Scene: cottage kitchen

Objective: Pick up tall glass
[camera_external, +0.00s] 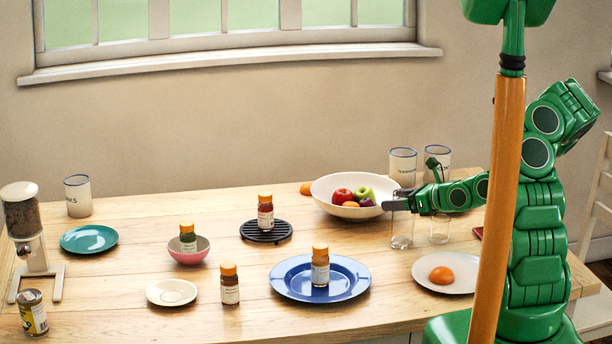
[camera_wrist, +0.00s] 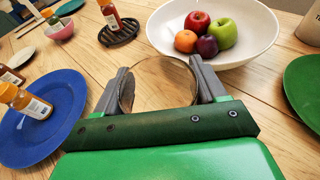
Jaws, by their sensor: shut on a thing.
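A clear glass (camera_external: 401,236) is upright near the right part of the table, beside the white fruit bowl. My gripper (camera_external: 398,203) reaches in from the right and is shut on this glass near its top. In the wrist view, the glass (camera_wrist: 160,86) is between the two fingers of my gripper (camera_wrist: 158,88), with its round rim showing. I cannot tell whether its base touches the table. A second clear glass (camera_external: 440,228) stands just to the right, partly behind my arm.
The white bowl (camera_external: 330,205) of fruit is close behind my gripper. White canisters (camera_external: 403,165) stand behind. A blue plate (camera_external: 283,285) with a bottle and a white plate (camera_external: 424,278) with an orange are nearer. A green plate (camera_wrist: 302,90) lies right in the wrist view.

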